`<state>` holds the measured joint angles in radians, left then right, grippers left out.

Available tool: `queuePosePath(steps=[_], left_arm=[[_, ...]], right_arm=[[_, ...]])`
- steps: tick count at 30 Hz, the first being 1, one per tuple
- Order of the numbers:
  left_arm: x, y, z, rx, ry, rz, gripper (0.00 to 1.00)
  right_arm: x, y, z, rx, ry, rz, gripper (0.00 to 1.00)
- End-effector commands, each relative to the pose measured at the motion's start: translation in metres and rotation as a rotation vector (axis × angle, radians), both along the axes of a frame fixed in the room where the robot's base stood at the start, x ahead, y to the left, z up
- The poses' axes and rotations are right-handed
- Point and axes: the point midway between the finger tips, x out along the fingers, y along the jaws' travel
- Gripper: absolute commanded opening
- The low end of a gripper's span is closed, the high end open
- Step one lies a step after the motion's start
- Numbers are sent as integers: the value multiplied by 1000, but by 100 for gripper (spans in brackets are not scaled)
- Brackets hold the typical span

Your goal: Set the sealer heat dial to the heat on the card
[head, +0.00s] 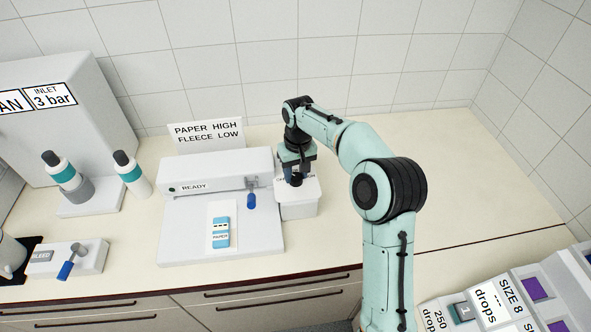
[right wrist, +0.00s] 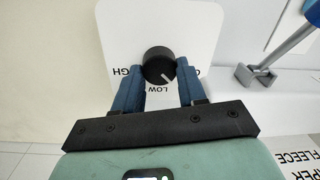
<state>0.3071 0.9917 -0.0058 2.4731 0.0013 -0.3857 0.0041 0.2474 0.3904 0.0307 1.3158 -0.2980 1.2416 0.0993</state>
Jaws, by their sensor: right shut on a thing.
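The heat dial is a black round knob (right wrist: 156,58) with a white pointer line, on the white dial box (head: 299,208) at the sealer's right side. My right gripper (head: 297,166) is above the box, its blue fingers shut on the knob from both sides. In the right wrist view the pointer lies at the knob's lower right, near the LOW mark; its exact setting is hard to tell. Other dial marks are partly hidden by the fingers. The card (head: 207,134) behind the sealer (head: 177,238) reads PAPER HIGH, FLEECE LOW. A blue pouch (head: 221,232) marked PAPER lies on the sealer.
A blue-handled lever (head: 251,199) stands on the sealer, left of the dial box. Two teal-banded bottles (head: 132,174) and a BLEED lever unit (head: 67,262) are at left. Labelled bins (head: 496,307) are at lower right. The counter right of my arm is clear.

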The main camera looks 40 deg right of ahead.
Motion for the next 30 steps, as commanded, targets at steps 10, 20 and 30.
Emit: queuePosePath(steps=[10, 20, 30], left_arm=[[8, 0, 10, 0, -9, 0, 43], [14, 0, 16, 0, -16, 0, 43], [18, 0, 21, 1, -21, 0, 43]], right_arm=[[-1, 0, 1, 1, 3, -328, 10], [-2, 0, 0, 1, 5, -640, 10], [-3, 0, 0, 1, 4, -964, 10]])
